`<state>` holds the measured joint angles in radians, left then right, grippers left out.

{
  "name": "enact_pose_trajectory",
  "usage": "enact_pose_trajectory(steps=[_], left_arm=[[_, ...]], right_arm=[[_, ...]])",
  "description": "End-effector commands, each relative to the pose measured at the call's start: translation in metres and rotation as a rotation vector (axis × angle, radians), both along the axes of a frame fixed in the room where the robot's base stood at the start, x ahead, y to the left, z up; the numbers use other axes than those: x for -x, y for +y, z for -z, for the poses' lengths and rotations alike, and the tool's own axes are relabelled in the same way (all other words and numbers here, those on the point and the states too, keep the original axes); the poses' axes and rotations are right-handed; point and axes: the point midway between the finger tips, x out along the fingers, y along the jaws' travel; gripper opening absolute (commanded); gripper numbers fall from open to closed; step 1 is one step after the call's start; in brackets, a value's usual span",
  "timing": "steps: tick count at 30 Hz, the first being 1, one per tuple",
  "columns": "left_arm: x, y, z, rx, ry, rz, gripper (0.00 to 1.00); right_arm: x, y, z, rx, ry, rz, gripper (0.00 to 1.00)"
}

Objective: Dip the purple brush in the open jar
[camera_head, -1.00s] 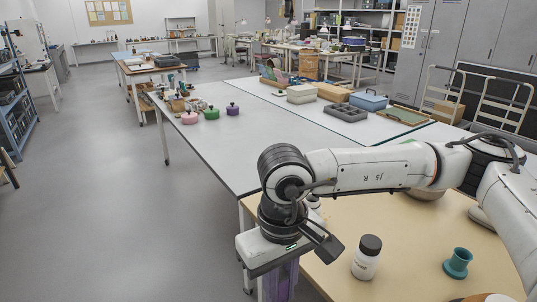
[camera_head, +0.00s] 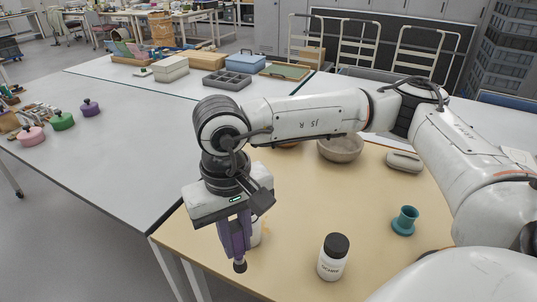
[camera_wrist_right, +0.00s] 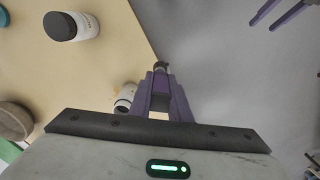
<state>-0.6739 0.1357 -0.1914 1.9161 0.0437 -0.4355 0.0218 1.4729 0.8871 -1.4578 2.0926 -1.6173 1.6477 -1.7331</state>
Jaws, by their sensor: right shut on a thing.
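My right gripper (camera_head: 238,246) points down near the left edge of the tan table. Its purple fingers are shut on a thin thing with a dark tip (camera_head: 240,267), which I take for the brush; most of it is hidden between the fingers. The dark tip also shows in the right wrist view (camera_wrist_right: 161,66). A small white jar (camera_head: 256,233), apparently the open one, stands behind the gripper, partly hidden. In the right wrist view this jar (camera_wrist_right: 125,98) is left of the fingers, with the tip apart from it. My left gripper (camera_wrist_right: 272,18) shows there at upper right, two purple fingers apart.
A white jar with a black cap (camera_head: 333,258) stands on the tan table (camera_head: 300,205).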

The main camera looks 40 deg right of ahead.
Motion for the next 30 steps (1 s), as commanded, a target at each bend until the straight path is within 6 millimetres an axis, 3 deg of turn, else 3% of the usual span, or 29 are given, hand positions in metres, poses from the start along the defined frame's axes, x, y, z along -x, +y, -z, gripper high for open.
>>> enact_pose_trajectory(steps=[6, 14, 28, 29, 30], left_arm=[[0.011, 0.0, -0.004, -0.002, 0.026, 0.001, 0.59], [0.013, 0.0, -0.014, -0.001, 0.029, 0.001, 0.59], [0.007, 0.0, -0.038, -0.001, 0.017, 0.0, 0.59], [0.006, 0.0, -0.04, -0.001, 0.015, -0.001, 0.59], [0.005, 0.0, -0.042, -0.001, 0.014, -0.001, 0.59]], right_arm=[[-0.019, 0.004, -0.015, 0.049, 0.003, 0.567, 0.0], [-0.045, -0.01, -0.031, 0.125, 0.057, 1.413, 0.0], [-0.08, -0.069, -0.049, 0.149, 0.356, 3.02, 0.0], [-0.081, -0.074, -0.049, -0.137, -0.382, -3.111, 0.0], [-0.083, -0.08, -0.05, -0.111, -0.389, -2.984, 0.0]])
